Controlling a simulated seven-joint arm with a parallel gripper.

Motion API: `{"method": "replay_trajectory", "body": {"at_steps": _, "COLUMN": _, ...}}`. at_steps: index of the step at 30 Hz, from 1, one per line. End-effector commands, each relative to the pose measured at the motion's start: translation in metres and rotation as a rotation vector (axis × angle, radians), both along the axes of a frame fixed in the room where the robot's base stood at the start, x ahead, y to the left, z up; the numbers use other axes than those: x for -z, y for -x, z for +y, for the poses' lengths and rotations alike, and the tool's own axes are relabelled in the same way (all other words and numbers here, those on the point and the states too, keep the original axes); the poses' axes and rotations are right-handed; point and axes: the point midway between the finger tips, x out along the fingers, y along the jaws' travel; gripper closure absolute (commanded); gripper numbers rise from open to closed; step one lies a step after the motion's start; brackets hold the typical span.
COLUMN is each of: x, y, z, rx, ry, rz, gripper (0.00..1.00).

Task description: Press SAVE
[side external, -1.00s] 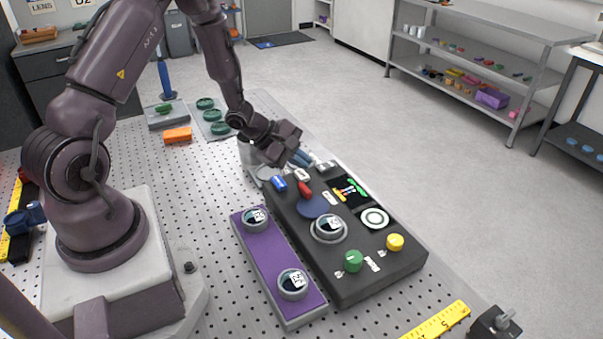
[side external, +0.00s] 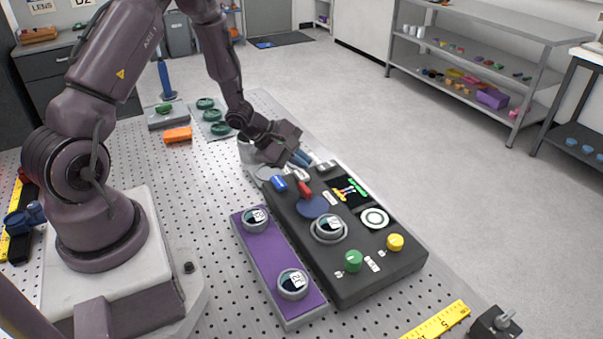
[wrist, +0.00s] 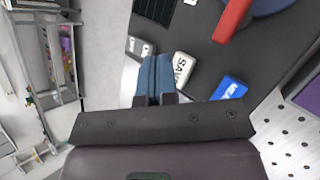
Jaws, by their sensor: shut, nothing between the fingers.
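The white SAVE button (wrist: 184,66) is on the dark console, with its lettering readable in the wrist view. It also shows as a small white key at the console's far end in the side view (side external: 301,174). My gripper (wrist: 153,62) is shut and empty, its blue fingers together. In the wrist view the fingertips lie just left of SAVE, between it and another white-labelled button (wrist: 140,47). In the side view my gripper (side external: 302,159) hangs at the console's far end, beside SAVE. I cannot tell whether the fingertips touch anything.
A blue button (side external: 279,184) and a red lever (side external: 305,189) are close to SAVE. The console (side external: 350,285) also carries a display (side external: 349,190), a green knob (side external: 353,260) and a yellow knob (side external: 395,242). A purple plate (side external: 262,268) with two round parts lies alongside.

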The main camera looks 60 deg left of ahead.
Motion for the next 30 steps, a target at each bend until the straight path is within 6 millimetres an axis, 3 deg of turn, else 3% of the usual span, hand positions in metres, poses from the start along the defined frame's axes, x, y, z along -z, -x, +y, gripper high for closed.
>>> {"method": "replay_trajectory", "body": {"at_steps": 30, "x": 0.0085, "y": -0.0001, "z": -0.0001, "rx": 0.0, "ry": 0.0, "rz": 0.0, "gripper": 1.0}}
